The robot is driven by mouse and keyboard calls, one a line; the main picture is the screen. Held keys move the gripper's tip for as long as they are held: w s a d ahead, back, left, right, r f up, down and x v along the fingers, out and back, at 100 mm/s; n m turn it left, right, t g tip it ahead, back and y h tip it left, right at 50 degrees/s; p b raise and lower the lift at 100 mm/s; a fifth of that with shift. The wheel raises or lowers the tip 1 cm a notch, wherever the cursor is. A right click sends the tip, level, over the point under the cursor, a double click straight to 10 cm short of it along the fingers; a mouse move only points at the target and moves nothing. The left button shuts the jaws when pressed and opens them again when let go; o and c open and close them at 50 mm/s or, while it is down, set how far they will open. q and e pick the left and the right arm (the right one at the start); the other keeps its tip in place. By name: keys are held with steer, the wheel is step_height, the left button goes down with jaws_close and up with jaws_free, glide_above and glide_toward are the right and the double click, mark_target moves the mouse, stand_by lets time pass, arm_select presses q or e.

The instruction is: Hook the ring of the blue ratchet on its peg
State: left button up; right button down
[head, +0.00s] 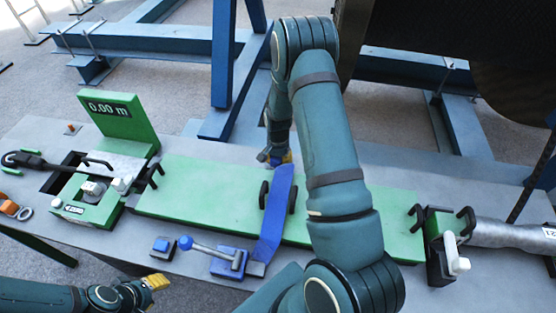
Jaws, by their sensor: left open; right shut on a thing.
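My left gripper (155,282) is open and empty in front of the bench at the lower left, apart from the ratchet.
The green plate (205,195) has black guides. A green counter reading 0.00 m (112,112) stands left; a clamp with a white handle (456,264) and a grey cable (505,236) are right. Blue frames (223,60) stand behind.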

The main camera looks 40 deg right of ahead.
steer(key=shift+f+b, duration=0.5)
steer(key=shift+f, duration=0.05)
stand_by(0.4)
steer(key=shift+c, duration=2.4)
jaws_free()
step_height(320, 180, up, 12)
